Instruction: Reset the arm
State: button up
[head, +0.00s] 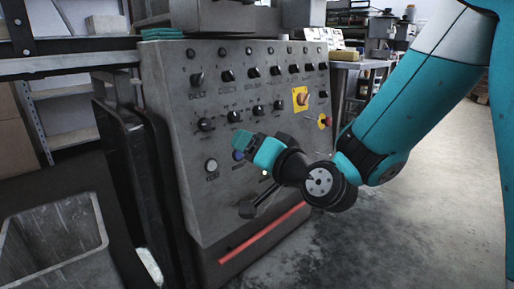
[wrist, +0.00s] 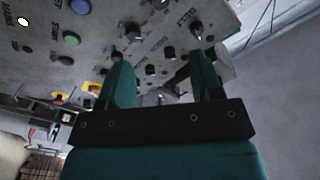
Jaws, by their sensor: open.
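My gripper (wrist: 165,85) is open, with two teal fingers pointing at the grey control panel (wrist: 105,45) in the wrist view. Nothing shows between the fingers except panel knobs behind them. In the head view my gripper (head: 243,145) is in front of the lower middle of the control panel (head: 175,125). I cannot tell whether it touches the panel. The panel carries rows of black knobs, and my wrist and gripper hide part of its lower rows.
A yellow plate with a knob (head: 301,99) sits at the panel's right. A grey bin (head: 55,235) stands at lower left, beside black housings. A workbench (head: 372,64) is behind at right. The concrete floor (head: 430,220) at right is clear.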

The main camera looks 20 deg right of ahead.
jog(key=shift+s+d, duration=0.1)
jog(key=shift+s, duration=0.15)
jog(key=s+a+r+n+g+y+p, duration=0.2)
jog(key=s+a+n+g+p, duration=0.1)
jog(key=s+a+n+g, duration=0.15)
jog(key=s+d+r+n+g+h+p, duration=0.1)
jog(key=s+d+n+g+h+p, duration=0.15)
jog(key=s+g, duration=0.5)
jog(key=s+d+r+n+g+h+p, duration=0.15)
jog(key=s+n+g+p, duration=0.25)
jog(key=s, duration=0.7)
notch_tip(320, 180, up, 38)
jog(key=p, duration=3.7)
jog(key=shift+s+f+g+p, duration=0.2)
jog(key=shift+s+g+p, duration=0.15)
jog(key=shift+s+g, duration=0.1)
